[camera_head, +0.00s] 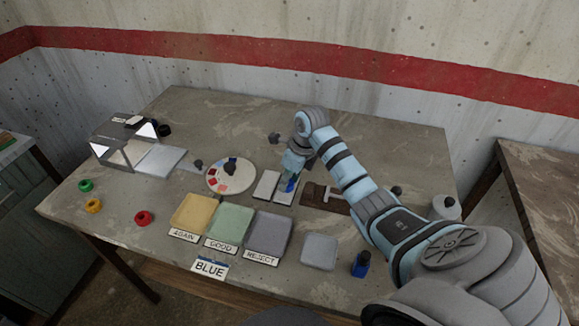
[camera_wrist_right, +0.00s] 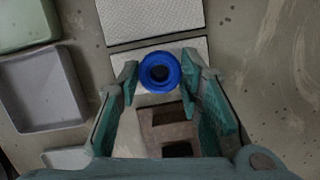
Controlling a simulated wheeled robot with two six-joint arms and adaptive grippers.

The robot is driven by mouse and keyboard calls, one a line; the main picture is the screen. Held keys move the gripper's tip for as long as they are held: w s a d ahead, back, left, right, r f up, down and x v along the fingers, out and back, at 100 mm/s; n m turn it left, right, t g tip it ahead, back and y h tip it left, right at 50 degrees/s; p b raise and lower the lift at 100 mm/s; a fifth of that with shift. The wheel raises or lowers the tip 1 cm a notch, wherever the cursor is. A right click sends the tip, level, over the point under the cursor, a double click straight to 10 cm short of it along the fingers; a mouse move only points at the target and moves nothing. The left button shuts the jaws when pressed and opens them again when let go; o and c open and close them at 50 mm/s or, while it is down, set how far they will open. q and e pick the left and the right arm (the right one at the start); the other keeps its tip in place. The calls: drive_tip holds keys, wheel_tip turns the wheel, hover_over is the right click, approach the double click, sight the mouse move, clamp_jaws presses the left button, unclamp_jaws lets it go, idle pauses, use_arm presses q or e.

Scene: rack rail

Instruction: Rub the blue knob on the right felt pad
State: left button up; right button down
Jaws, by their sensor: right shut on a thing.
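The blue knob (camera_wrist_right: 160,71) is round with a dark centre, and in the right wrist view it sits between the fingertips of my right gripper (camera_wrist_right: 161,76). The gripper is shut on it. In the head view the blue knob (camera_head: 291,184) shows small below my right gripper (camera_head: 290,176). It is over the right felt pad (camera_head: 281,198), a pale rectangle. I cannot tell whether the knob touches the pad. The left felt pad (camera_head: 266,185) lies beside it, bare. My left gripper is not in view.
A brown board (camera_head: 312,195) lies right of the pads. Yellow AGAIN (camera_head: 192,214), green GOOD (camera_head: 230,223) and grey REJECT (camera_head: 269,234) trays stand in front, with a BLUE sign (camera_head: 209,268). A round palette (camera_head: 215,184) is to the left. A blue bottle (camera_head: 361,264) stands front right.

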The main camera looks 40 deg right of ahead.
drive_tip(key=shift+s+a+p, duration=0.8)
drive_tip(key=shift+a+p, duration=0.15)
drive_tip(key=shift+a, duration=0.15)
drive_tip(key=shift+w+d+f+b, duration=0.1)
drive_tip(key=shift+w+d+b, duration=0.3)
drive_tip(key=shift+d+b, duration=0.25)
drive_tip(key=shift+w+d+f+b, duration=0.1)
drive_tip(key=shift+w+d+b, duration=0.3)
drive_tip(key=shift+d+b, duration=0.15)
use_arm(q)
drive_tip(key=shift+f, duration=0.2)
use_arm(e)
drive_tip(key=shift+a+r, duration=0.1)
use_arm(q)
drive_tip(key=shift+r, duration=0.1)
use_arm(e)
drive_tip(key=shift+r, duration=0.1)
wheel_tip(320, 180, up, 6)
drive_tip(key=p, duration=0.5)
drive_tip(key=shift+r, duration=0.1)
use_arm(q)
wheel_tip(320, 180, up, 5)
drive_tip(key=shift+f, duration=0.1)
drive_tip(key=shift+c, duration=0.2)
use_arm(e)
drive_tip(key=shift+f, duration=0.25)
